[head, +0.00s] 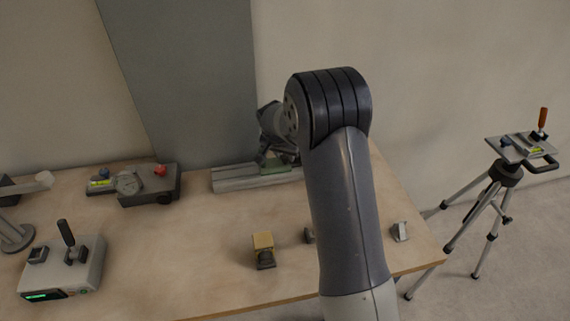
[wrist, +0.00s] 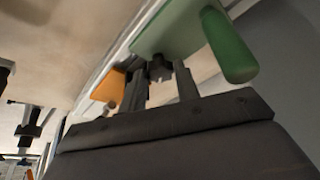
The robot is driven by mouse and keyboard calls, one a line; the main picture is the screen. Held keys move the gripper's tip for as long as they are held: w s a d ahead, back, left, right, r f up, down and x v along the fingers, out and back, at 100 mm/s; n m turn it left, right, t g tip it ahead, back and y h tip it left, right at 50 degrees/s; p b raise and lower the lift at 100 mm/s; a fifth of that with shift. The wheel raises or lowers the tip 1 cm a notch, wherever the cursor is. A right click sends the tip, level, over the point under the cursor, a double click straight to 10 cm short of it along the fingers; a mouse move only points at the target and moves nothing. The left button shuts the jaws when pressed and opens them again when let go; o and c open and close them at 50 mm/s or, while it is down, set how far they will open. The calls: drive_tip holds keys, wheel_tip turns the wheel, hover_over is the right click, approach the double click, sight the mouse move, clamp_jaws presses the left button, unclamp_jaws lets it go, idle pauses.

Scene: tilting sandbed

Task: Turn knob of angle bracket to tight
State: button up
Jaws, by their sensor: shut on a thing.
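The angle bracket shows in the wrist view as a green plate (wrist: 176,30) with a green handle (wrist: 230,48). In the head view its green part (head: 271,163) sits on a grey rail (head: 235,179) at the back of the bench, partly hidden by my arm. A small dark knob (wrist: 158,69) lies beside the green plate. My gripper (wrist: 160,82) has its two fingers on either side of this knob and is shut on it. The fingertips are not clear in the head view.
An orange piece (wrist: 109,86) is close to the left finger. On the bench (head: 200,245) stand a grey box with a lever (head: 67,262), a dark device (head: 150,186) and a yellow-topped block (head: 263,243). A tripod (head: 505,175) stands at right. The bench's middle is mostly clear.

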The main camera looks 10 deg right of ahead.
drive_tip(key=m+b, duration=0.2)
drive_tip(key=m+g+h+b, duration=0.1)
drive_tip(key=m, duration=0.1)
drive_tip(key=shift+w+a+f+m+b, duration=0.15)
drive_tip(key=shift+m+b, duration=0.15)
drive_tip(key=shift+b, duration=0.1)
drive_tip(key=shift+w+m+g+h+b, duration=0.15)
drive_tip(key=shift+m+g, duration=0.35)
drive_tip(key=shift+m, duration=0.6)
drive_tip(key=shift+m+g+h+b, duration=0.25)
drive_tip(key=shift+m+g, duration=0.25)
drive_tip(key=shift+m, duration=0.6)
drive_tip(key=o, duration=0.7)
drive_tip(key=shift+a+r, duration=0.1)
drive_tip(key=shift+r, duration=0.15)
drive_tip(key=v, duration=1)
drive_tip(key=shift+a+r, duration=0.2)
drive_tip(key=shift+r, duration=0.05)
